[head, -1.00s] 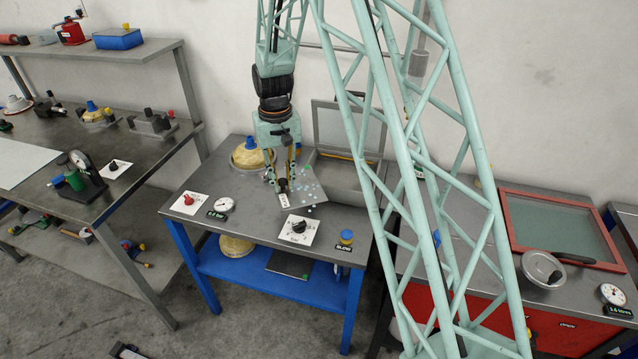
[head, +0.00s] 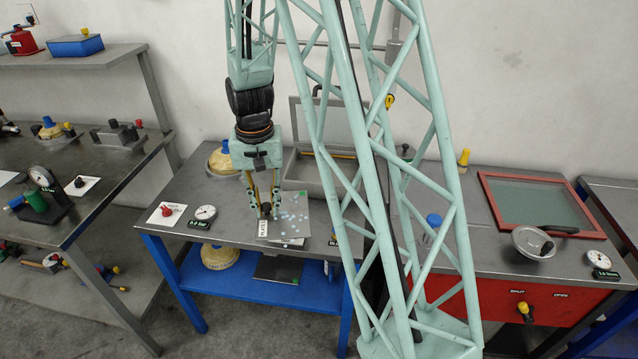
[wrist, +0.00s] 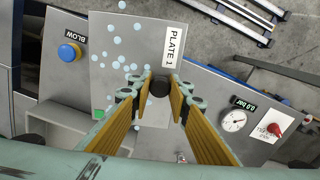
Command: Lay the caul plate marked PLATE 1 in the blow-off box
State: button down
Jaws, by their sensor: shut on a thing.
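The caul plate (head: 290,222) is a thin grey sheet with light blue spots, a green corner and a white label. The label reads PLATE 1 (wrist: 174,45) in the wrist view. My gripper (wrist: 160,88) is shut on the plate at a dark round grip near its labelled edge. It holds the plate over the front part of the blue-legged table; the exact height is hard to judge. The blow-off box (head: 305,172) is a grey open box at the back of that table, lid raised, partly hidden by my arm. The plate is in front of the box, outside it.
A pressure gauge (head: 205,212) and a red knob (head: 167,210) are left of the plate. A blue BLOW button (wrist: 69,52) shows in the wrist view. A yellow domed item (head: 222,160) stands left of the box. A red-framed screen (head: 540,205) lies on the bench at right.

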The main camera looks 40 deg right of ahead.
aim_at(293, 222)
jog(key=s+d+m, duration=0.1)
jog(key=s, duration=0.1)
jog(key=s+d+m+b, duration=0.1)
jog(key=s, duration=0.2)
jog(key=s+d+f, duration=0.1)
jog(key=s, duration=0.1)
jog(key=shift+s+d+f+m+b, duration=0.15)
jog(key=shift+s+m+b, duration=0.1)
jog(key=shift+m+b, duration=0.15)
jog(key=shift+w+d+f+p, duration=0.35)
jog(key=shift+w+d+p, duration=0.65)
jog(key=shift+w+d, duration=2.75)
jog(key=shift+w+d+f+p, duration=0.4)
jog(key=shift+w+d+p, duration=0.65)
jog(key=shift+w+d, duration=2.7)
jog(key=shift+w+d+f+p, duration=0.35)
jog(key=shift+w+d+p, duration=0.65)
jog(key=shift+w+d, duration=2.75)
jog(key=shift+s+d+f, duration=0.1)
jog(key=shift+s+d, duration=1.1)
jog(key=shift+f+b, duration=1.05)
jog(key=shift+f, duration=1.2)
jog(key=c, duration=2.9)
grip_release()
jog(key=shift+f, duration=0.15)
jog(key=o, duration=0.5)
